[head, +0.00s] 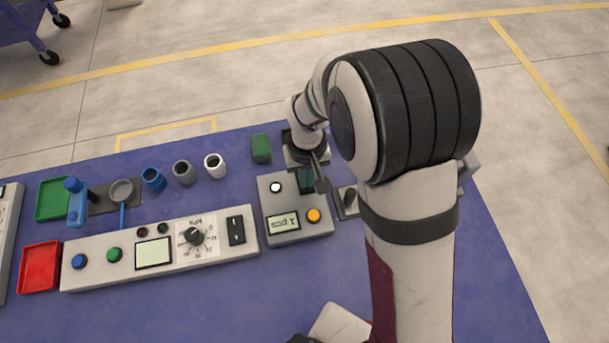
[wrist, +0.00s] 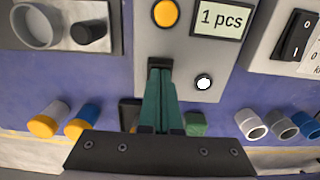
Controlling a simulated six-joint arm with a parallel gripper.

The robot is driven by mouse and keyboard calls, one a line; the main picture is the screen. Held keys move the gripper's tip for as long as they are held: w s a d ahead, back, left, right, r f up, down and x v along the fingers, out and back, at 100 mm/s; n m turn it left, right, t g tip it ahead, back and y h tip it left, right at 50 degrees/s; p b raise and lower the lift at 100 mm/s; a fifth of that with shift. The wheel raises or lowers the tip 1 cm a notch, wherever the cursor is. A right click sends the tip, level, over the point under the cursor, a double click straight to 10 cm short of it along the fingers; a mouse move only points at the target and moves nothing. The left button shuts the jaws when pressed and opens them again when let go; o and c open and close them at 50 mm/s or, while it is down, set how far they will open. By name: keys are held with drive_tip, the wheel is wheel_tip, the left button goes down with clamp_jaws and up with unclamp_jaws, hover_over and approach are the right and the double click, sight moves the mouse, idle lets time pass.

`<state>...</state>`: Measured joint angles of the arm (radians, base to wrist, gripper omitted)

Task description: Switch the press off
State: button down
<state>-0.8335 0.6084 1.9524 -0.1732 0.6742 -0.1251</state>
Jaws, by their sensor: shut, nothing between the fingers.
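The long control panel (head: 160,254) lies front left in the head view, with a kPa dial knob (head: 194,236), a display and coloured buttons. Its black rocker switch (head: 236,229) is at the panel's right end. The switch also shows at the upper right in the wrist view (wrist: 298,35); I cannot tell which side is pressed. My gripper (head: 309,182) is shut and empty, over the far right part of the small counter box, apart from the switch. In the wrist view its dark green fingers (wrist: 160,74) are together beside the white button (wrist: 204,83).
The counter box (head: 296,236) reads 1 pcs and has an orange button (head: 313,215). Grey, white and blue pipes (head: 184,172) stand behind the panel. A blue lever device (head: 77,207) and a red tray (head: 40,267) are left. A knobbed grey plate (wrist: 60,42) adjoins the box.

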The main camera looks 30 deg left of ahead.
drive_tip(key=shift+f, duration=0.2)
drive_tip(key=shift+r, duration=3.55)
drive_tip(key=s+d+r+m, duration=0.2)
drive_tip(key=d+r+m, duration=0.1)
drive_tip(key=d, duration=0.4)
drive_tip(key=s+d+r+m+y, duration=0.1)
drive_tip(key=d+r+m, duration=0.25)
drive_tip(key=d, duration=0.25)
drive_tip(key=s+d+r+m, duration=0.2)
drive_tip(key=d+r+m, duration=0.15)
drive_tip(key=d, duration=0.35)
drive_tip(key=s+d+m, duration=0.4)
drive_tip(key=s, duration=0.3)
drive_tip(key=shift+s+d+r+m+y, duration=0.2)
drive_tip(key=shift+r+m+y, duration=0.1)
drive_tip(key=shift+y, duration=0.1)
